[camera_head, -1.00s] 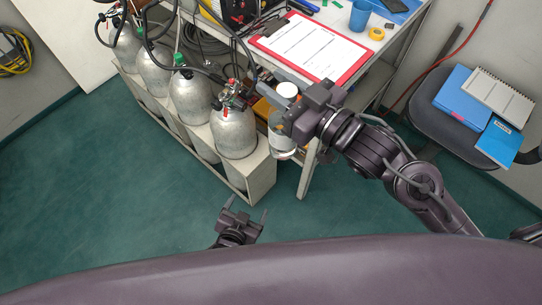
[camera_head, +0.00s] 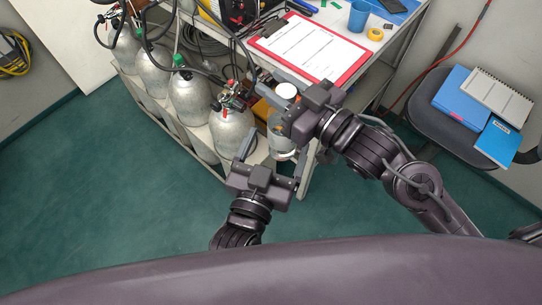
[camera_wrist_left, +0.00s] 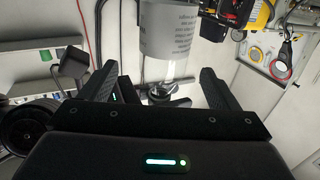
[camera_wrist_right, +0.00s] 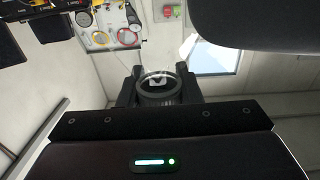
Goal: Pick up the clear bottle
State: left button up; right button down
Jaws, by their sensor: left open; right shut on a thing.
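The clear bottle (camera_head: 281,142) has a white top (camera_head: 286,90) and hangs upright in my right gripper (camera_head: 283,108), which is shut on it beside the table's near corner. My left gripper (camera_head: 272,160) is open, below and in front of the bottle, and empty. In the left wrist view the bottle's printed grey label (camera_wrist_left: 170,35) and clear end (camera_wrist_left: 165,72) show ahead, between the left fingers' directions. My right gripper hides part of the bottle in the head view. A round dark-rimmed thing shows between the right fingers in the right wrist view.
Silver cylinders (camera_head: 233,130) stand in a pale rack (camera_head: 255,165) at left of the bottle. The table holds a red clipboard (camera_head: 355,78), a blue cup (camera_head: 359,16) and yellow tape (camera_head: 376,34). A chair (camera_head: 425,112) with folders is at right. The floor at lower left is clear.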

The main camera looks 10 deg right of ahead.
pick_arm(q)
jog(key=x, duration=0.9)
jog(key=shift+w+d, duration=0.1)
jog(key=c, duration=1.1)
pick_arm(e)
jog(key=shift+a, duration=0.1)
jog(key=c, duration=1)
grip_release()
jog(key=shift+c, duration=0.2)
jog(key=shift+o, duration=0.5)
